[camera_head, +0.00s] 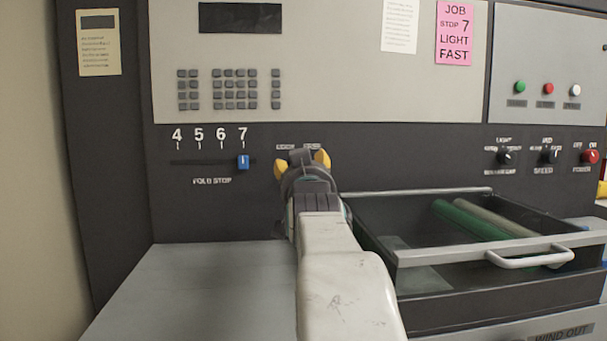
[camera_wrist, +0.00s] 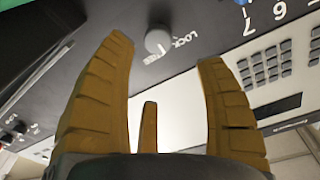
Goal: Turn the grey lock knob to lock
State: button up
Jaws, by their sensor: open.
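The grey lock knob (camera_wrist: 158,41) is a small round knob on the dark panel, seen in the wrist view beside the words LOCK and FREE. A short white mark shows at its edge; I cannot tell which word it points to. My gripper (camera_wrist: 165,50) is open, with its yellow fingers spread to either side of the knob in that view. I see no contact with it. In the head view my gripper (camera_head: 302,163) is in front of the panel below the small knob labels, and hides the knob.
A blue fold stop slider (camera_head: 243,162) sits at 7, left of my gripper. An open drawer (camera_head: 440,252) with rollers and a white handle juts out at the right. Light, speed and red power knobs (camera_head: 590,157) are farther right. A grey surface (camera_head: 200,290) lies lower left.

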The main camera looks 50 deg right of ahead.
jog(key=shift+s+a, duration=0.45)
jog(key=shift+a, duration=0.05)
